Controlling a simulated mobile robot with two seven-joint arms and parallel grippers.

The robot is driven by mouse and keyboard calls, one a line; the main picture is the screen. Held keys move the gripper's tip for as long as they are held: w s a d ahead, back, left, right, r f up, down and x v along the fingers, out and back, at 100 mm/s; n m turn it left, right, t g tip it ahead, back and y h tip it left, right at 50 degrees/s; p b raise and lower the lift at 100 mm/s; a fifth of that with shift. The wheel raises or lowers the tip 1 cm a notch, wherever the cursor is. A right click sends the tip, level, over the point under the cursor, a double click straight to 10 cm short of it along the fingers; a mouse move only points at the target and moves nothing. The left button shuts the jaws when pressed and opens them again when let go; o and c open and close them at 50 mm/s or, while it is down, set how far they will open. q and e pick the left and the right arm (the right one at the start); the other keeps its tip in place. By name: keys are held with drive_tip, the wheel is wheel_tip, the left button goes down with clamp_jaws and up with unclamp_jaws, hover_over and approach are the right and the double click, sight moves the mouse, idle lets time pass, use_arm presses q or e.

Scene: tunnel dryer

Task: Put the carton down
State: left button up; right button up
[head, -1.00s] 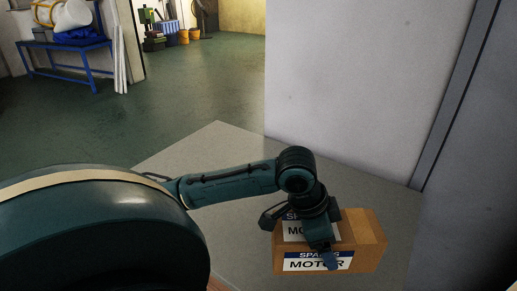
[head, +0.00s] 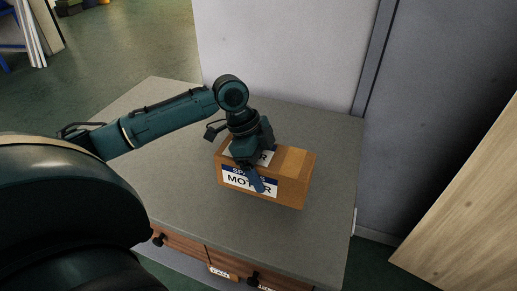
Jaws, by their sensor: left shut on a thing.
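The carton (head: 291,181) is a brown box with white and blue labels that read "MOTOR". It is over the grey top of a drawer cabinet (head: 185,205), near the middle right. I cannot tell whether its underside touches the top. My left gripper (head: 251,166) comes down from above and is shut on the carton, with one finger showing across the front label. The far finger and the carton's back side are hidden. My right gripper is not in view.
The cabinet top is bare around the carton. A pale wall panel (head: 285,50) stands behind it. Drawers with dark knobs (head: 158,240) face the front. A wooden board (head: 470,215) leans at the right, with a dark gap beside the cabinet.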

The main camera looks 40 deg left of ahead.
use_arm(q)
drive_tip(key=shift+w+f, duration=0.1)
drive_tip(key=shift+f, duration=2)
drive_tip(key=o, duration=2)
drive_tip(key=shift+f, duration=0.25)
drive_tip(key=v, duration=1.2)
drive_tip(key=shift+r, duration=0.15)
